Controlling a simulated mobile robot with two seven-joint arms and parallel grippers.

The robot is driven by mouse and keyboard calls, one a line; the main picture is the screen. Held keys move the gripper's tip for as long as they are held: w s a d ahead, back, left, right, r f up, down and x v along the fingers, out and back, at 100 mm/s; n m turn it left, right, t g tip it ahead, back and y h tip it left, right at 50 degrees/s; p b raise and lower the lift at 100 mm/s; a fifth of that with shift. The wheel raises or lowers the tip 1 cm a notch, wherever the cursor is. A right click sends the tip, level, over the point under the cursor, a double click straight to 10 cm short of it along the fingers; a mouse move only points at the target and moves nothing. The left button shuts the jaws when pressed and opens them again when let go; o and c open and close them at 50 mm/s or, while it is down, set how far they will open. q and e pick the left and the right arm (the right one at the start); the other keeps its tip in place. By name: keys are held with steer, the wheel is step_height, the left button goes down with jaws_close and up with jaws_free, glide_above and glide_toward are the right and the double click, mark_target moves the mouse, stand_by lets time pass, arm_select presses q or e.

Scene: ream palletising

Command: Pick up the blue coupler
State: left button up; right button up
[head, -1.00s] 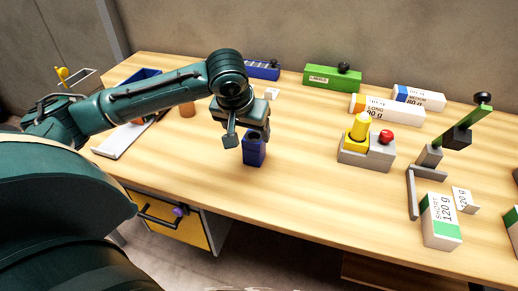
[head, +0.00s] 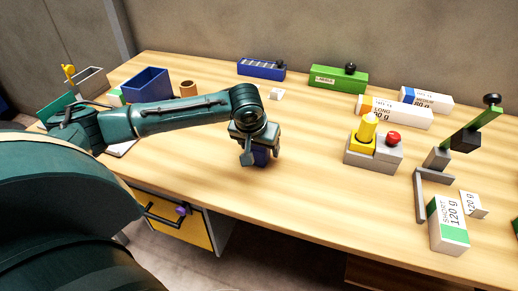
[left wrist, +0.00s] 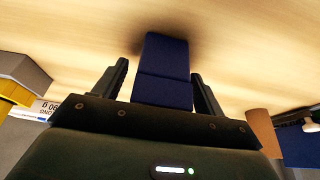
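In the left wrist view the coupler (left wrist: 163,72) lies between the two fingers of my left gripper (left wrist: 160,72). The fingers are spread, with a visible gap at the left finger; the right finger looks very close to it. My right gripper is not in view.
A grey station with a yellow post and red button (head: 374,153) stands to the right. Paper reams (head: 395,111) and a green box (head: 338,79) are at the back. A blue bin (head: 147,84) and brown cylinder (head: 188,89) stand left.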

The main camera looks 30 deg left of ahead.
arm_select(q)
steer(key=c, duration=1.1)
steer(key=shift+r, duration=0.1)
